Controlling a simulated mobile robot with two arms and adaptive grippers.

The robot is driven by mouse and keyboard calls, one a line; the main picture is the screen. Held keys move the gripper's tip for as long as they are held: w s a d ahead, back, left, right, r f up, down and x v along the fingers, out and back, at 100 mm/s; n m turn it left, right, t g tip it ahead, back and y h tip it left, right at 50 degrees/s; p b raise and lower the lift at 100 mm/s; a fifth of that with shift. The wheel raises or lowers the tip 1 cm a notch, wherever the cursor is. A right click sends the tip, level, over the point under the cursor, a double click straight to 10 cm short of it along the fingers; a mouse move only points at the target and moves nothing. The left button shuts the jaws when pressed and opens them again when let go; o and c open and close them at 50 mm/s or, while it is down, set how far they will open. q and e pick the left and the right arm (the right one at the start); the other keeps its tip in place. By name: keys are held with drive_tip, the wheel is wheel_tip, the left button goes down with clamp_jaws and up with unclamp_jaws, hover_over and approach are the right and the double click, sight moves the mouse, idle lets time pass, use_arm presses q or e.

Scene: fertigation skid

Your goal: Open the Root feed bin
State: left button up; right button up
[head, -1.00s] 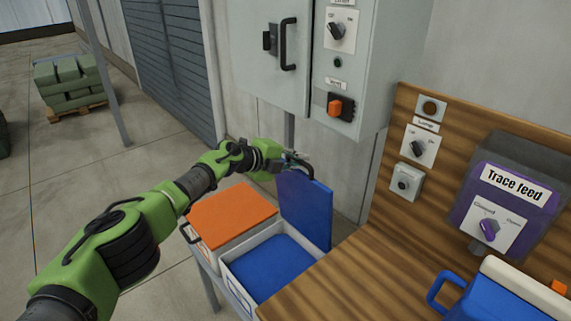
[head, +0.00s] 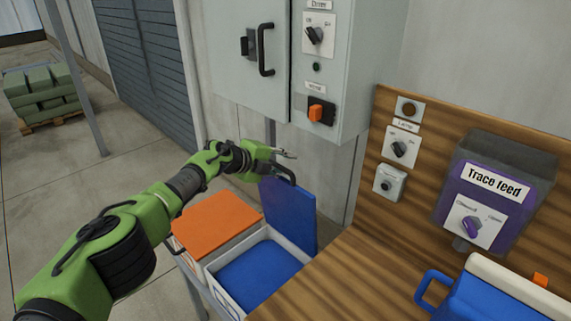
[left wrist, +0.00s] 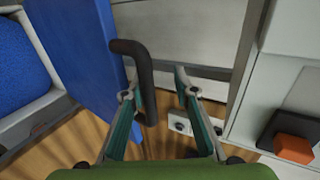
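Two bins stand side by side; no readable name shows on either. The right bin (head: 222,276) is white with blue contents, and its blue lid (head: 289,217) stands upright at its right side. The lid also shows in the left wrist view (left wrist: 75,50). The left bin's orange lid (head: 215,221) is down. My left gripper (head: 288,163) is at the top of the blue lid. Its fingers are apart, with the lid's black handle (left wrist: 146,85) between them, close to the left finger in the wrist view. Contact is unclear. My right gripper is out of view.
A grey cabinet (head: 245,50) with switches is behind the arm. A wooden bench (head: 335,285) lies right of the bins, with a Trace feed box (head: 490,195) on its backboard and a blue jug (head: 500,300) at front right. Open floor lies to the left.

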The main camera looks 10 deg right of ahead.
sight(278, 165)
use_arm(q)
drive_tip(key=shift+a+r, duration=0.1)
drive_tip(key=shift+r, duration=0.05)
drive_tip(key=shift+s+a+r, duration=0.15)
drive_tip(key=shift+a+r, duration=0.3)
drive_tip(key=shift+a, duration=0.1)
drive_tip(key=shift+s+a+r, duration=0.2)
drive_tip(key=shift+s+a, duration=0.2)
drive_tip(key=shift+a, duration=0.1)
drive_tip(key=v, duration=0.9)
drive_tip(key=shift+s, duration=0.2)
drive_tip(key=shift+f, duration=0.15)
drive_tip(key=shift+s, duration=0.1)
